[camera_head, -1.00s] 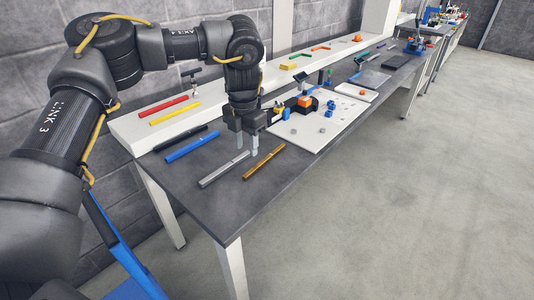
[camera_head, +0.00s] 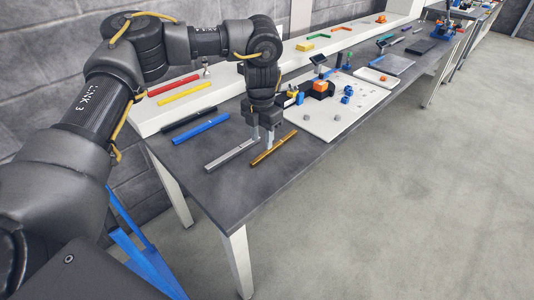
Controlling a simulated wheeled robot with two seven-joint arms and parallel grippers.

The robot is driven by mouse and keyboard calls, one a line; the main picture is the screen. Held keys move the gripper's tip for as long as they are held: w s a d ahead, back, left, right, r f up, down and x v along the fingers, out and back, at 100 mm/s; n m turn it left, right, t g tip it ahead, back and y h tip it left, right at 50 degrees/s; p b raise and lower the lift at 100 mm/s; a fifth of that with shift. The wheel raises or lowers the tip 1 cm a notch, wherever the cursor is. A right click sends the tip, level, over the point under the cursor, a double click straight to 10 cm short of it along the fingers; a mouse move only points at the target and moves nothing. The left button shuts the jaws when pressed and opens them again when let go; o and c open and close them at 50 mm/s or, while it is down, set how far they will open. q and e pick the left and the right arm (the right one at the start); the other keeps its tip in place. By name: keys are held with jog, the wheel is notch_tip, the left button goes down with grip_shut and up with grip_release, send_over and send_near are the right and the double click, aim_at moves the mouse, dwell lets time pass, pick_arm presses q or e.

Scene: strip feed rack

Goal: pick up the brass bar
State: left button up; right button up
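The brass bar (camera_head: 281,144) lies on the dark table top, near its front edge, with a grey metal bar (camera_head: 226,157) to its left. My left gripper (camera_head: 263,141) points down over the table at these two bars. Its two fingers look apart, with one fingertip in front of or beside the brass bar and the other near the far end of the grey bar. I cannot tell whether a fingertip touches either bar. Nothing shows held between the fingers. My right gripper is out of view.
A blue bar (camera_head: 201,128) and a black bar (camera_head: 188,121) lie farther left. Red (camera_head: 174,86) and yellow (camera_head: 186,93) bars lie on the white raised shelf behind. A white board (camera_head: 340,122) with small parts is to the right.

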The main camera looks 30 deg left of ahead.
aim_at(263, 154)
pick_arm(q)
jog(key=shift+d+f+p, duration=0.2)
jog(key=shift+f+p, duration=0.2)
jog(key=shift+f, duration=2.2)
jog(key=shift+c, duration=0.3)
jog(key=shift+r, duration=0.1)
grip_shut()
